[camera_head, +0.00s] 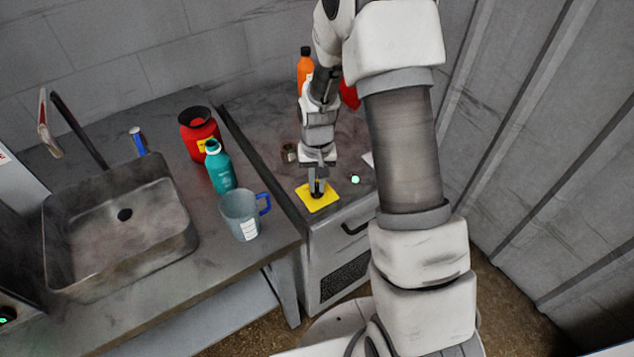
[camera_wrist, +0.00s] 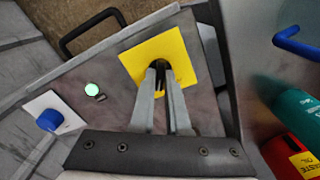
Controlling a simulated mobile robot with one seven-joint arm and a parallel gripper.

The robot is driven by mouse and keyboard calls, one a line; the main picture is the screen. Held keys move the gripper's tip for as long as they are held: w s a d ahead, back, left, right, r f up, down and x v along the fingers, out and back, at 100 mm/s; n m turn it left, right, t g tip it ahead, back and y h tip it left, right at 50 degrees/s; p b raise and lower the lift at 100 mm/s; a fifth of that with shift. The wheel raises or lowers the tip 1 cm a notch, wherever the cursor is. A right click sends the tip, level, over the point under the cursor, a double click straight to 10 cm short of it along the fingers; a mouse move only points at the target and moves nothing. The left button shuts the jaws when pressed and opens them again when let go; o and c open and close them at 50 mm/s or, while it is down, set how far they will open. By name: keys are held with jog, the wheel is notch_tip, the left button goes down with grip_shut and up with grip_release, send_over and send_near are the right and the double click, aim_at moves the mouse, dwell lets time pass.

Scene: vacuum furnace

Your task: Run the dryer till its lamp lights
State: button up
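The dryer looks to be the grey cabinet (camera_head: 335,262) with a dark handle and a grille on its front. On its top is a yellow plate (camera_head: 329,196) with a black knob (camera_wrist: 161,69) in its middle. My gripper (camera_head: 317,190) points down at this plate. In the wrist view its two fingers (camera_wrist: 159,78) stand on either side of the black knob and appear closed on it; the knob is partly hidden.
A blue knob (camera_wrist: 49,120) on a white plate sits beyond the lamp. On the left counter stand a measuring jug (camera_head: 240,214), teal bottle (camera_head: 219,170), red container (camera_head: 197,143) and sink (camera_head: 120,240). An orange bottle (camera_head: 305,66) and small jar (camera_head: 289,153) are behind my gripper.

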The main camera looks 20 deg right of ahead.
grip_shut()
jog(key=shift+n, duration=0.4)
jog(key=n+b, duration=0.1)
jog(key=n, duration=0.4)
jog(key=shift+b, duration=0.3)
jog(key=n, duration=0.5)
jog(key=shift+n, duration=0.7)
jog(key=o, duration=0.6)
grip_release()
